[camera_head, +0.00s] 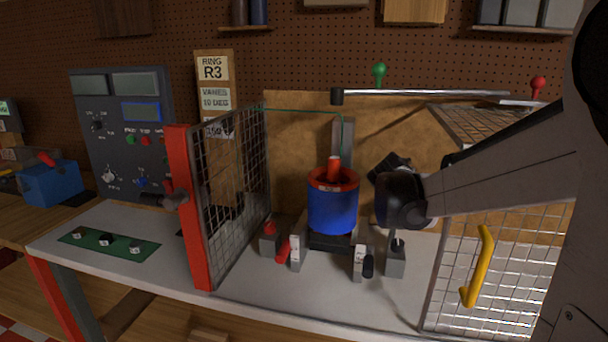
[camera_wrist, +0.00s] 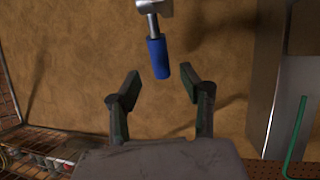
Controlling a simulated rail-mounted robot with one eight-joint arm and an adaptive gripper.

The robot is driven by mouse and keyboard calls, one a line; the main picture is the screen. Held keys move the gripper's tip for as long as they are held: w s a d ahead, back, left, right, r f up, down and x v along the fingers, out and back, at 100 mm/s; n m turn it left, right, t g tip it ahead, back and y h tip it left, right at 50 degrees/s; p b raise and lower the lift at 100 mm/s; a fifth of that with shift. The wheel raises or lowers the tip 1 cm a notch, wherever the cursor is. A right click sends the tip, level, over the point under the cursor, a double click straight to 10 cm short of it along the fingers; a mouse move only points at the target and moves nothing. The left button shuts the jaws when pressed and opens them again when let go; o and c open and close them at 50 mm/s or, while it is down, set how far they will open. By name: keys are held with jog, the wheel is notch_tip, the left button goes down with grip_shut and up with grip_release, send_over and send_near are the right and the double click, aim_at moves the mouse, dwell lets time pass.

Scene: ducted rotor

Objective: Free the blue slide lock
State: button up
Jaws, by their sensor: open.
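The blue slide lock handle (camera_wrist: 158,58) is a blue cylinder on a metal stem that comes from a pale grey block at the top of the wrist view. My gripper (camera_wrist: 162,86) is open, its two dark fingers spread wide. The handle's free end lies just beyond and between the fingertips, with clear gaps on both sides and no visible contact. In the head view my gripper (camera_head: 388,166) is right of the blue rotor drum (camera_head: 333,212). A grey block (camera_head: 396,264) with a dark stem stands below it; the blue handle is not visible there, apparently hidden behind my gripper.
A red-framed mesh guard (camera_head: 180,215) stands at left, and a mesh panel with a yellow handle (camera_head: 478,268) at right. Small red (camera_head: 282,251) and dark (camera_head: 368,267) levers sit before the drum. A grey column (camera_wrist: 266,75) and green line (camera_wrist: 298,135) are nearby.

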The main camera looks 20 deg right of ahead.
jog(key=x, duration=0.6)
jog(key=shift+w+d+f, duration=0.1)
jog(key=shift+d+f, duration=0.05)
jog(key=shift+c, duration=0.5)
grip_shut()
